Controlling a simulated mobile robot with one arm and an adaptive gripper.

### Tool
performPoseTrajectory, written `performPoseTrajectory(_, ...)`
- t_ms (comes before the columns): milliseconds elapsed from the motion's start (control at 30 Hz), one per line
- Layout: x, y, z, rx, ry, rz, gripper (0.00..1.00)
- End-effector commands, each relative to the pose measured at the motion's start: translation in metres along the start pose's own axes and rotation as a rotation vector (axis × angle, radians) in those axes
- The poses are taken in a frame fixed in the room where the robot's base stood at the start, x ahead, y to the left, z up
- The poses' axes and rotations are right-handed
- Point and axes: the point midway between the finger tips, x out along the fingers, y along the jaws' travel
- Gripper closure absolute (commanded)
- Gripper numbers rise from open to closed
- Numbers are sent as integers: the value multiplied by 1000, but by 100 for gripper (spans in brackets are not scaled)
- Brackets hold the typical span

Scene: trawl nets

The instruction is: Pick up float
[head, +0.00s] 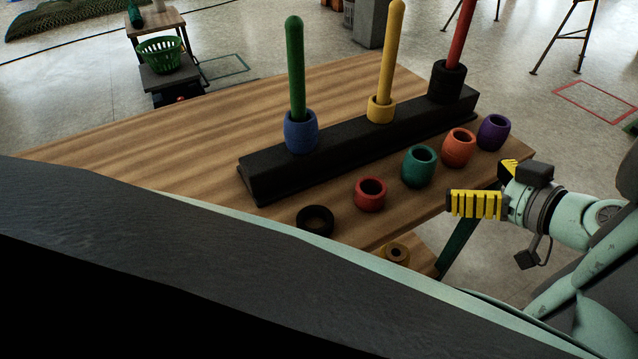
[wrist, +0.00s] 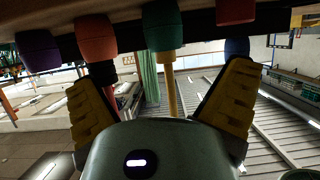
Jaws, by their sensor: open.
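Several loose ring-like floats lie in a row on the wooden table's near side in the head view: black (head: 315,220), red (head: 370,194), teal (head: 419,166), orange (head: 458,148) and purple (head: 493,132). A black base holds three pegs: a blue float (head: 301,131) is around the green peg, a yellow float (head: 381,109) around the yellow peg, a black float (head: 447,80) around the red peg. My gripper (head: 490,185) is open and empty, beside the table edge, right of the teal and orange floats. The wrist view appears inverted; its open fingers (wrist: 160,95) point toward the floats.
The black base (head: 350,150) runs along the wooden table (head: 190,130). A yellowish ring (head: 397,252) sits on a lower shelf under the near edge. A green basket (head: 161,54) stands on a cart at the back left. The table's left part is clear.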

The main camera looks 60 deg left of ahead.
Motion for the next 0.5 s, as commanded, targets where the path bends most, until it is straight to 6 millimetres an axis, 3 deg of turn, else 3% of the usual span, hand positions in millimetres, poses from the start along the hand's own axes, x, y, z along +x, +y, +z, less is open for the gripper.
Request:
performPoseTrajectory(233,41,-3,1,-1,1,-11,0)
performPoseTrajectory(500,66,-2,0,0,-1,-6,0)
